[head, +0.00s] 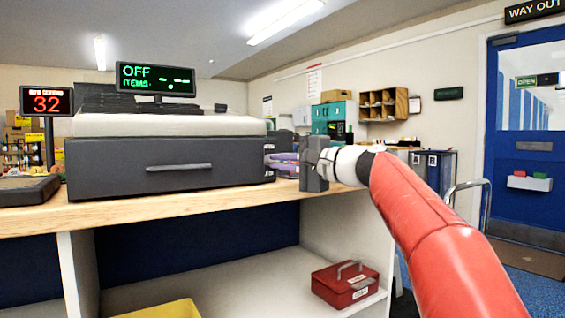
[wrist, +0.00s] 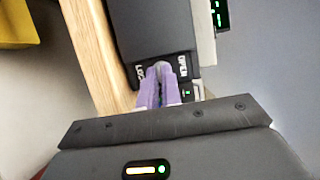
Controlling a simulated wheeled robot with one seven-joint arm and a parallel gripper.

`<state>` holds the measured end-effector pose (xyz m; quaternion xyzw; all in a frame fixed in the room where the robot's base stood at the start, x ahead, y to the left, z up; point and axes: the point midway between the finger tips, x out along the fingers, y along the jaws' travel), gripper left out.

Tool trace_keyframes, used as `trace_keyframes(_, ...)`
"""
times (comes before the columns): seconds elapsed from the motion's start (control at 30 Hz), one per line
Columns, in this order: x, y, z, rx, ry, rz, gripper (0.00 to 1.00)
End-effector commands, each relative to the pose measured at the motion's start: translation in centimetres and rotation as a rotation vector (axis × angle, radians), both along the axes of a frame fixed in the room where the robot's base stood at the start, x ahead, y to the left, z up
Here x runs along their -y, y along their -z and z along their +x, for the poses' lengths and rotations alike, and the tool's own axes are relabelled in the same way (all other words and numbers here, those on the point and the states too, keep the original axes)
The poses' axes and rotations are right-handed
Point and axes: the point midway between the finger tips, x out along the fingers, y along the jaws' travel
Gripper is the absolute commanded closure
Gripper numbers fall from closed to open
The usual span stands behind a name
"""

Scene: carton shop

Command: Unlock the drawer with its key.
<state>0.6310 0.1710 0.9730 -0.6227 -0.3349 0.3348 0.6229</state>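The dark grey drawer (head: 165,168) stands shut on the wooden counter, its handle facing me. Its side panel (wrist: 186,66) carries the words LOCK and OPEN, with the lock between them. My gripper (head: 270,160) reaches this right-hand side of the drawer from the right. In the wrist view its purple fingers (wrist: 162,78) close together on a small grey rounded piece, which looks like the key (wrist: 161,67), at the lock. The fingers hide most of the key, so I cannot tell how deep it sits or its exact turn.
The wooden counter (head: 120,213) runs beneath the drawer. A till display reading OFF (head: 156,79) stands above it, and a red 32 display (head: 46,101) is at left. A red cash box (head: 345,284) sits on the shelf below. A blue door (head: 535,150) is at right.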

Motion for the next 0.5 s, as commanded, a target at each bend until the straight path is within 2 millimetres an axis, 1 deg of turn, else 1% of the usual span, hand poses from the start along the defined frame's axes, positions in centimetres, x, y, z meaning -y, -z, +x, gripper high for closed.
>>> trace_keyframes(0.3,0.02,-0.01,-0.01,0.002,0.000,-0.004,1.00)
trace_keyframes(0.5,0.02,-0.16,-0.01,0.027,-0.001,-0.042,1.00)
